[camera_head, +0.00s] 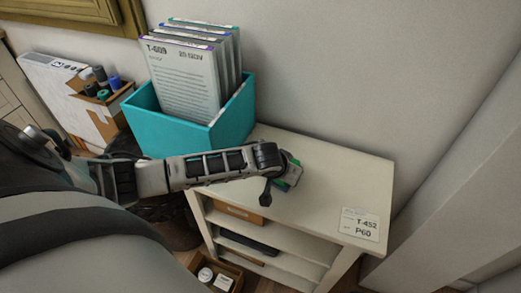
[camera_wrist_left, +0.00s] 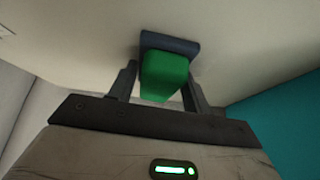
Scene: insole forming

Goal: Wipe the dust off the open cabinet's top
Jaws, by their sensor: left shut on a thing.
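The open cabinet's cream top (camera_head: 335,178) spreads to the right of my left arm in the head view. My left gripper (camera_head: 280,172) is over the cabinet top and shut on a green block with a dark pad under it. In the left wrist view, the green block (camera_wrist_left: 165,75) sits between the fingers of my left gripper (camera_wrist_left: 163,88), and the dark pad (camera_wrist_left: 172,43) lies at or close to the pale surface. I cannot tell whether the pad touches it. No dust is clearly visible. My right gripper is not in view.
A teal bin (camera_head: 235,118) with several upright documents stands on the back left of the top. A label card (camera_head: 360,224) lies at the front right corner. Walls close in the back and right. Open shelves (camera_head: 265,235) below hold boxes.

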